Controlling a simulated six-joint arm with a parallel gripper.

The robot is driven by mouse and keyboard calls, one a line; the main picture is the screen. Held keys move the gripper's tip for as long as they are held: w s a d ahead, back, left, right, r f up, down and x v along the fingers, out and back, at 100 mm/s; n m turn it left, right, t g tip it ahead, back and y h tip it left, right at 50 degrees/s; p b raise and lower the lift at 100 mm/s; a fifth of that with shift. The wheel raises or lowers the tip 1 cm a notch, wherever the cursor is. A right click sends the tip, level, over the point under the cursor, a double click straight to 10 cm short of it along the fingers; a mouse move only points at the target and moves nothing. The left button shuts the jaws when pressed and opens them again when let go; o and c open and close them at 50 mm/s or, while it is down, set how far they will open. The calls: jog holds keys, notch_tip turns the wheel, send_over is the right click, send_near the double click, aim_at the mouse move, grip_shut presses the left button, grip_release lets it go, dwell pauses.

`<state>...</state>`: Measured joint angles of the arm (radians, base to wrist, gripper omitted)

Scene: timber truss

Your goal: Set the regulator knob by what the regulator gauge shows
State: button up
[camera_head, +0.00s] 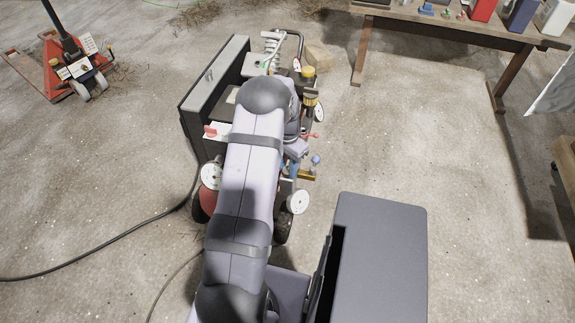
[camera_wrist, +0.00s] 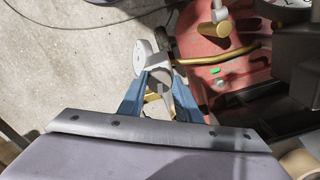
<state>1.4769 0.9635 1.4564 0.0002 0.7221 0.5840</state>
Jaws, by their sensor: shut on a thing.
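My gripper (camera_wrist: 159,85) is shut on a grey and brass fitting (camera_wrist: 157,86), which sits between its blue fingers in the wrist view. This looks like the regulator knob, partly hidden by the fingers. A round white-faced gauge (camera_wrist: 143,58) stands just beyond the left finger, seen at a slant. In the head view a white dial (camera_head: 299,201) shows beside my arm, at the right side of the machine; I cannot tell if it is the same gauge. Its needle and marks are too small to read. My arm hides most of the grip in the head view.
A red lever (camera_head: 312,135) and a blue knob (camera_head: 315,160) stick out right. Open concrete floor lies further right.

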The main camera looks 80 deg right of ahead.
aim_at(287, 170)
jog(key=m+p, duration=0.1)
jog(key=m, duration=0.4)
jog(key=shift+m+p, duration=0.3)
jog(key=shift+m, duration=0.1)
jog(key=shift+d, duration=0.1)
jog(key=o, duration=1.1)
jog(key=shift+c, duration=0.2)
jog(key=shift+r, duration=0.15)
jog(key=shift+r, duration=3.55)
